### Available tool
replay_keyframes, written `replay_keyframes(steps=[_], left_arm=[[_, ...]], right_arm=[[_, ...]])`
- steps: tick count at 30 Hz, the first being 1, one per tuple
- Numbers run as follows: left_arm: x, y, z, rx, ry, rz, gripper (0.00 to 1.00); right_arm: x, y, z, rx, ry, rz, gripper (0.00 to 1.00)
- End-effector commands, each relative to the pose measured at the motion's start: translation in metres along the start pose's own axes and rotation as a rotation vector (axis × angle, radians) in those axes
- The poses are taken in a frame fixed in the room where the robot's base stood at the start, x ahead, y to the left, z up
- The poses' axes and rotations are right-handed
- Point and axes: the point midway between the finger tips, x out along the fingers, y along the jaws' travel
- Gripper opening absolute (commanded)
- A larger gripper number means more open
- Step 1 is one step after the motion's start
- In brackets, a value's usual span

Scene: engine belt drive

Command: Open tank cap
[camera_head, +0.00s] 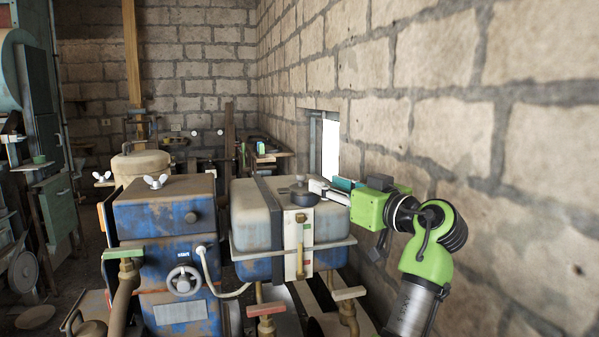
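The tank (253,203) is a worn beige and blue box with a dark strap, standing in the middle of the view. A dark round cap (304,198) sits on its top near the front right. The finger gap is too small to make out.
A blue engine block (168,220) with a wing nut and a valve wheel (184,280) stands left of the tank. A brick wall (470,130) rises close on the right, behind my arm. Brass pipes with red and green handles stand in front.

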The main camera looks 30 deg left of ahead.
Motion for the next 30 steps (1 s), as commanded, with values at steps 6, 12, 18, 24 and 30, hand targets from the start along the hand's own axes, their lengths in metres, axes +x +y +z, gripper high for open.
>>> replay_keyframes(steps=[6, 12, 18, 24, 30], left_arm=[[0.049, -0.001, -0.004, 0.004, 0.0, -0.003, 0.35], [0.087, -0.001, -0.003, 0.002, -0.001, -0.002, 0.35], [0.11, 0.0, -0.001, 0.001, -0.002, 0.0, 0.35], [0.116, 0.0, 0.001, 0.0, -0.001, 0.001, 0.35], [0.115, 0.0, 0.001, 0.0, -0.001, 0.001, 0.3]], right_arm=[[-0.023, 0.013, 0.009, -0.006, -0.014, 0.014, 0.4], [-0.038, 0.015, 0.008, -0.007, -0.015, 0.017, 0.4], [-0.045, 0.014, 0.006, -0.006, -0.014, 0.016, 0.4], [-0.045, 0.008, 0.004, -0.003, -0.012, 0.009, 0.4], [-0.045, 0.003, 0.001, 0.0, -0.008, 0.003, 0.4]])
